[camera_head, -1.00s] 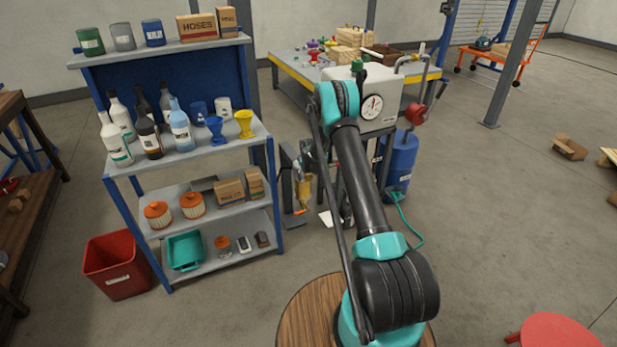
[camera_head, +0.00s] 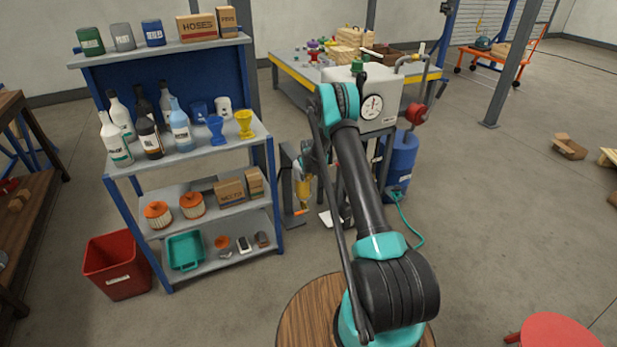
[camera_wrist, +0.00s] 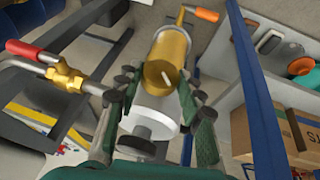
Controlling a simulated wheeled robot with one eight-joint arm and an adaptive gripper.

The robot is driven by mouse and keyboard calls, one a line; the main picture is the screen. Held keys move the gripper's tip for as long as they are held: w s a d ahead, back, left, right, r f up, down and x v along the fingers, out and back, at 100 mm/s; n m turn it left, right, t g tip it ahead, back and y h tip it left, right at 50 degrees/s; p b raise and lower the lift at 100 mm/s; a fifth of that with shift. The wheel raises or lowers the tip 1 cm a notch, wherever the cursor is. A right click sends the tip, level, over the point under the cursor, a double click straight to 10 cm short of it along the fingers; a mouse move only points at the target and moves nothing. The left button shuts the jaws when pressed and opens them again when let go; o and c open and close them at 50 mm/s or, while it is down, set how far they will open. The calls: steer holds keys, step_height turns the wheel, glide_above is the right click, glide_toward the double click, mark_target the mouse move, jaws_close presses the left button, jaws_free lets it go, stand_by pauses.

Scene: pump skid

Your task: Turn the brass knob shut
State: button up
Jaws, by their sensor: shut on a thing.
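The brass knob (camera_wrist: 161,74) is a round brass piece with a pale line on its face, in the middle of the wrist view. It sits at the end of a yellow and silver cylinder body (camera_wrist: 172,42). My gripper (camera_wrist: 157,84) has its dark green fingers on both sides of the knob and is shut on it. In the head view my gripper (camera_head: 306,162) is small and mostly hidden by my arm. The yellow body (camera_head: 303,190) shows just below it, but the knob is not clear there.
A red-handled brass valve (camera_wrist: 65,76) on a pipe is left of the fingers in the wrist view. An orange-ended lever (camera_wrist: 206,14) is beyond the body. The blue shelf rack (camera_head: 275,190) stands close on the left. A pump unit with a gauge (camera_head: 372,107) is behind my arm.

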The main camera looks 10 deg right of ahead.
steer(key=shift+w+d+m+g+y, duration=0.1)
steer(key=shift+d+m+g+y, duration=0.1)
steer(key=shift+y, duration=0.35)
steer(key=shift+d+m+g+y, duration=0.1)
steer(key=shift+g+y, duration=0.1)
steer(key=shift+y, duration=0.35)
steer(key=shift+w+d+f+m+g+y, duration=0.1)
steer(key=shift+m+g+y, duration=0.15)
steer(key=shift+y, duration=0.8)
steer(key=shift+d+m+g+y, duration=0.15)
steer(key=shift+g+y, duration=0.2)
steer(key=shift+y, duration=0.7)
steer(key=o, duration=1.2)
steer(key=shift+c, duration=0.2)
steer(key=v, duration=1.2)
